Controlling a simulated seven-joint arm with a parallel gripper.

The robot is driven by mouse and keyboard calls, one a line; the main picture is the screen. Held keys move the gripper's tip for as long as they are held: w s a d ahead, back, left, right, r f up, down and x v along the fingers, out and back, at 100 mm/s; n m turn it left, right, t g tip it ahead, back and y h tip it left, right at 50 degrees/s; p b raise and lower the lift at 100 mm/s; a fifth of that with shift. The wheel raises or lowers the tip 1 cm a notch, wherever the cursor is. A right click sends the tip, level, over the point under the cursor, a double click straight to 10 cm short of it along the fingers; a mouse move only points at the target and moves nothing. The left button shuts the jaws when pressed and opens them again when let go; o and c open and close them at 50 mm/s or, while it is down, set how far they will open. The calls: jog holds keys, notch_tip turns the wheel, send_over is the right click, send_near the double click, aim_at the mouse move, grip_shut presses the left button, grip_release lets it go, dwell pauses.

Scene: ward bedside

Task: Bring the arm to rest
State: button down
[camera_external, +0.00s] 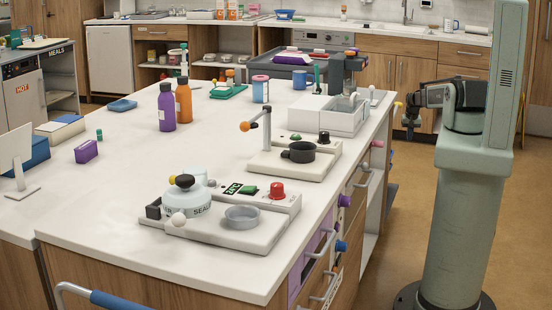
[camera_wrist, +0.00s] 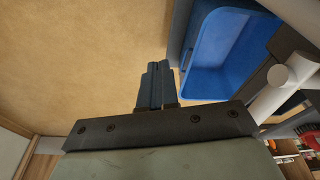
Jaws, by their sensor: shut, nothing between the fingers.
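My gripper (camera_external: 409,134) hangs fingers down at the right of the long white-topped counter (camera_external: 105,215), out over the aisle and apart from the counter. My arm is folded close to my green column. In the wrist view my gripper (camera_wrist: 156,72) has its two dark fingers together, with nothing between them. Below them is tan floor (camera_wrist: 75,60).
In the wrist view a blue bin (camera_wrist: 222,55) and a pale round bar (camera_wrist: 285,85) are right of the fingers. Handles and knobs, including a blue knob (camera_external: 341,246), stick out from the counter's right side. Floor (camera_external: 405,215) between counter and column is clear.

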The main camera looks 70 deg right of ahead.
jog(key=s+a+f+m+g+y, duration=0.1)
jog(key=s+a+f+g+y, duration=0.2)
jog(key=s+a, duration=0.35)
jog(key=s+a+f+m+g, duration=0.1)
jog(key=s+a+f+g, duration=0.2)
jog(key=s+a+f, duration=0.4)
jog(key=w+a+f+n+g, duration=0.15)
jog(key=w+a+n, duration=0.3)
jog(key=a, duration=0.95)
jog(key=w+a+f+n, duration=0.2)
jog(key=w+a+n, duration=0.3)
jog(key=a, duration=1)
jog(key=s+a+f+n, duration=0.1)
jog(key=a+f+n, duration=0.1)
jog(key=a, duration=0.7)
jog(key=s+a+f+n, duration=0.1)
jog(key=s+a+n, duration=0.1)
jog(key=a+n, duration=0.3)
jog(key=a, duration=0.4)
jog(key=shift+s+a+f, duration=0.25)
jog(key=shift+a+f, duration=0.1)
jog(key=shift+a, duration=0.05)
jog(key=c, duration=1.9)
grip_release()
